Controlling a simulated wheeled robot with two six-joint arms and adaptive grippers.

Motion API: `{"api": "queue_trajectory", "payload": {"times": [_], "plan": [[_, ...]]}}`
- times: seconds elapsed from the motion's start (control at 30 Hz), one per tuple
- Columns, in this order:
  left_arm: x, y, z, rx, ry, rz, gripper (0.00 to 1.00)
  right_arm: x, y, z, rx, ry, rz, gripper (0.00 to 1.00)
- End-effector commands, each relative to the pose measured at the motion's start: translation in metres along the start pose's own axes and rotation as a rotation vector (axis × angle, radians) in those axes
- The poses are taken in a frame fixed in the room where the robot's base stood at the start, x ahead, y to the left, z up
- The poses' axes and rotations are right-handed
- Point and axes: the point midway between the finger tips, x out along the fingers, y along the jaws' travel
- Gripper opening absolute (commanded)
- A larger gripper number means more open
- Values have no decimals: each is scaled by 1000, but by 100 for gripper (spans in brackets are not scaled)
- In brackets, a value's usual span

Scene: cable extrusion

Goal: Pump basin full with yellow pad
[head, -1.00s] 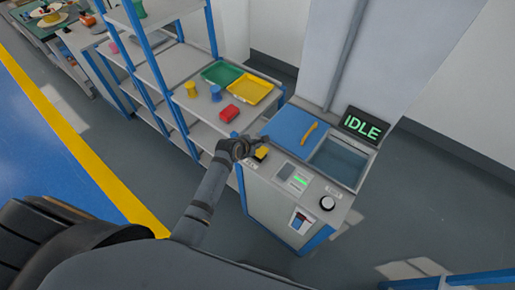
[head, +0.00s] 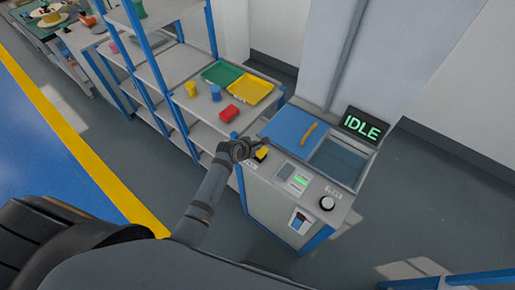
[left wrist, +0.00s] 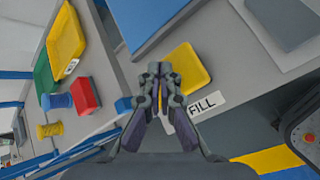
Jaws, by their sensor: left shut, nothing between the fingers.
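The yellow pad (head: 261,153) sits on the machine's top at its left front corner. In the left wrist view the yellow pad (left wrist: 188,70) lies beside a label reading FILL. My left gripper (head: 246,145) is shut and empty, with its fingertips (left wrist: 160,72) over or at the pad's left edge; I cannot tell whether they touch it. The basin (head: 338,161) is the recessed bay at the machine's right, with a bluish-grey inside. A display (head: 362,125) behind it reads IDLE. My right gripper is not in view.
A blue lid (head: 291,128) with a yellow handle lies left of the basin. Left of the machine, a shelf holds a red block (head: 229,113), spools and green and yellow trays.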

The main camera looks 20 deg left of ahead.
Motion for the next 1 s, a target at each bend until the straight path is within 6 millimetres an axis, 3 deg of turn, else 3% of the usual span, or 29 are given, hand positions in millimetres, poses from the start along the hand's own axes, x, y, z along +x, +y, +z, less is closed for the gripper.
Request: {"api": "queue_trajectory", "payload": {"times": [1.0], "plan": [[6,-4,-4,0,0,0,0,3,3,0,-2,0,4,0]]}}
